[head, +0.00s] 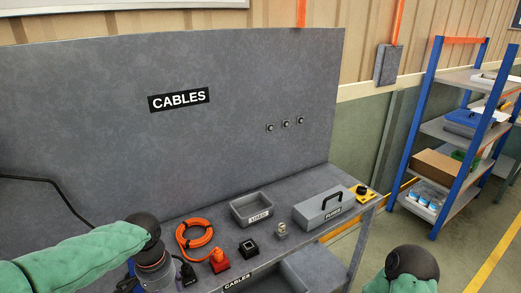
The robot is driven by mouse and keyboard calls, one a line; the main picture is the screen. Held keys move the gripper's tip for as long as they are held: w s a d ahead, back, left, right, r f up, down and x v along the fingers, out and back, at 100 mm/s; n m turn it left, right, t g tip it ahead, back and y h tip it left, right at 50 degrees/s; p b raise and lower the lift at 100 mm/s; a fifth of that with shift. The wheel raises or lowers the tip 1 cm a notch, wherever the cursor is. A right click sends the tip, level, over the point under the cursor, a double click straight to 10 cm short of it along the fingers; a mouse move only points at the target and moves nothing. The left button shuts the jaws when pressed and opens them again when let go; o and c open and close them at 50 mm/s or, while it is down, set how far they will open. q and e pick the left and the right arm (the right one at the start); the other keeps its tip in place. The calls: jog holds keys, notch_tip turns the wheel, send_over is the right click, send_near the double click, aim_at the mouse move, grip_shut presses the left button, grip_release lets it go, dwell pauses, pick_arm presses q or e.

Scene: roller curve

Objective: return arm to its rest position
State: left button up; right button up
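My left arm (80,258), in a green sleeve, reaches in from the left over the near left part of the bench. Its black wrist joint (143,228) and grey wrist section (155,264) point down at the bottom edge. Its fingertips cannot be made out, so whether they are open or hold anything is unclear. My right arm (412,264) shows only as a green and black joint at the bottom right, off the bench's right side. Its gripper is out of the picture.
The bench (285,190) holds a coiled orange cable (196,237), red block (219,261), black block (248,248), grey tray (253,209), small metal part (281,230), grey handled box (322,209) and yellow-black device (362,193). A grey panel (230,70) stands behind; blue-post shelving (443,130) stands right.

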pick_arm(q)
jog(key=d+f+h, duration=0.1)
jog(key=d+f, duration=0.2)
jog(key=f, duration=0.4)
jog(key=d+f+n+h, duration=0.1)
jog(key=d+f, duration=0.2)
jog(key=f, duration=0.4)
jog(key=d+f+h, duration=0.1)
jog(key=d+f, duration=0.2)
jog(key=f, duration=0.5)
jog(key=s+d+f+n, duration=0.4)
jog(key=s+f, duration=0.6)
jog(key=f, duration=0.4)
jog(key=shift+s+d+f+h, duration=0.25)
jog(key=shift+d+f+h, duration=0.15)
jog(key=shift+d, duration=0.1)
